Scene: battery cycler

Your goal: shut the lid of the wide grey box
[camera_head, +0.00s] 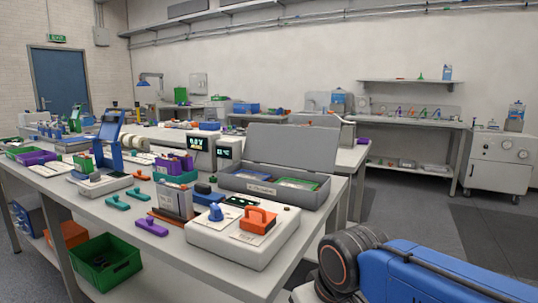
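The wide grey box (268,191) stands near the right end of the long workbench. Its lid (291,148) is open and stands up at the back, leaning slightly backward. Inside the box lie flat items, one with a green edge (306,183) and one pale (256,177). A label is on the box's front wall. My arm, blue with a dark joint, shows at the lower right, apart from the box. My gripper is not in this view.
A white device (240,238) with a blue knob (215,212) and an orange handle (258,219) stands directly in front of the box. A grey upright block (175,200) and teal and purple pieces lie to the left. The floor right of the bench is clear.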

